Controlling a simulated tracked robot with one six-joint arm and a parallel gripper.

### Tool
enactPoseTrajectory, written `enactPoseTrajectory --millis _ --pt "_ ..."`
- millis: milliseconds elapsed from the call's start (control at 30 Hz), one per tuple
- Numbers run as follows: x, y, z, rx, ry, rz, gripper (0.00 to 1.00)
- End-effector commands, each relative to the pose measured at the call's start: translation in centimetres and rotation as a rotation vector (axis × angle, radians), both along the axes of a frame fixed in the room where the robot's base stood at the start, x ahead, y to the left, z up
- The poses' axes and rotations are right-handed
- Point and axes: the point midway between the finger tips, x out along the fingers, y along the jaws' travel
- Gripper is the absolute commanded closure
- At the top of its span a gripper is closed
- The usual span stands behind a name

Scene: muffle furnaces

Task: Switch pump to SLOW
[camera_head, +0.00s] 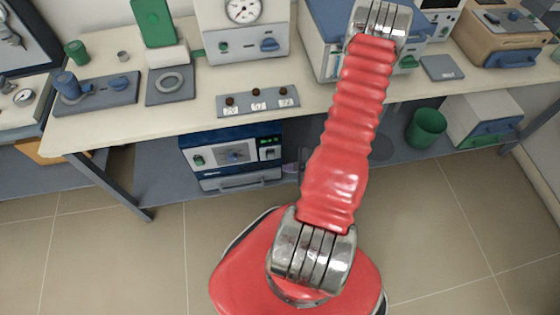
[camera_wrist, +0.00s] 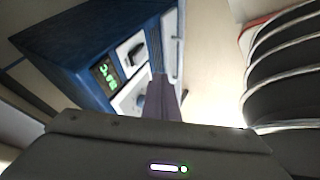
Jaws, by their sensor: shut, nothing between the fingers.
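No device in view carries a label that I can read as a pump. A white unit with a round gauge (camera_head: 245,25) stands on the bench and has a blue knob (camera_head: 270,45). A grey base with a blue cylinder and blue knob (camera_head: 97,95) lies on the bench at left. A blue and white furnace unit (camera_head: 232,158) with a dial sits on the lower shelf; in the wrist view its blue casing (camera_wrist: 75,40), green display and a knob show close by. My gripper (camera_wrist: 164,95) is shut and empty, pointing past that unit's front. Its fingertips partly cover the front panel.
The bench (camera_head: 150,130) also holds a strip of brown-knobbed controls (camera_head: 258,101) and a green upright plate (camera_head: 153,22). A green bin (camera_head: 426,127) and a white box (camera_head: 483,117) stand on the lower shelf. The tiled floor (camera_head: 120,260) in front is clear.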

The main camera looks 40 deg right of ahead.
Motion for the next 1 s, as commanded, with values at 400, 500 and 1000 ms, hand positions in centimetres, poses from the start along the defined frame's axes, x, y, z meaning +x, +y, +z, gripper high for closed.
enactPoseTrajectory --millis 400,500,1000 --pt "2.6 0.3 -3.2 0.001 0.001 0.002 1.0" --pt "3.4 0.4 -4.3 0.001 0.001 0.003 1.0" --pt "8.0 -0.7 -7.3 -0.004 -0.002 0.002 1.0"
